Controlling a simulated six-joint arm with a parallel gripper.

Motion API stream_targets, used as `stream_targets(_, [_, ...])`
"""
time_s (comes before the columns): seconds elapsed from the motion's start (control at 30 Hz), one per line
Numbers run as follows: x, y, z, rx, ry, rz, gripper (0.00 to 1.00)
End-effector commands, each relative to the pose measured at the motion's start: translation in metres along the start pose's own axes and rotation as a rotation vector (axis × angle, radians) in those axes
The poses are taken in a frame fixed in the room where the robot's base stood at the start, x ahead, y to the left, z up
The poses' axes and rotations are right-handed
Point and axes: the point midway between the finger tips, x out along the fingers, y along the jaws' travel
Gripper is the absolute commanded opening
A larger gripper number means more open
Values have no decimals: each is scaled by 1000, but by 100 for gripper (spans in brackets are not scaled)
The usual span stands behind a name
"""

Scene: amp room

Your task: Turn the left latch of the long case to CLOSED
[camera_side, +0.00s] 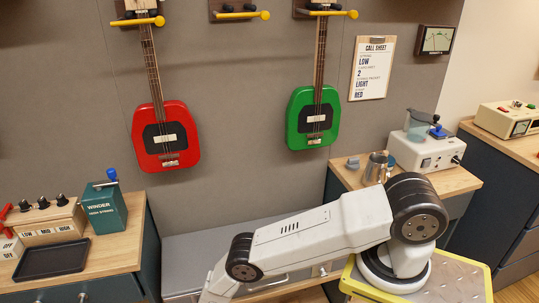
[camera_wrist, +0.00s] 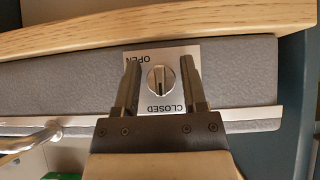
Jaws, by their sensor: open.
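The long case is grey; its surface fills the middle of the wrist view (camera_wrist: 60,80). In the side view part of the case (camera_side: 195,255) shows below the wall, behind my arm. A round silver latch knob (camera_wrist: 161,79) sits on a pale plate marked OPEN and CLOSED, both upside down in the wrist view. A dark slot line on the knob runs about vertically in the picture; I cannot tell which end points. My gripper (camera_wrist: 162,66) is open, with one finger on each side of the knob. In the side view my gripper is out of sight.
A wooden edge (camera_wrist: 200,18) runs above the case in the wrist view. A metal handle (camera_wrist: 35,138) lies at lower left. In the side view, benches with a green winder (camera_side: 106,208) and a white device (camera_side: 425,150) flank the case; red and green guitars hang above.

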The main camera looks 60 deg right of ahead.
Motion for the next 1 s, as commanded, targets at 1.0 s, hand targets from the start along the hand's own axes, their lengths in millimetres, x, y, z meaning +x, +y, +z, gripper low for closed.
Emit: stream_targets(1.0, [-71,-1,-1,0,2,-1,54])
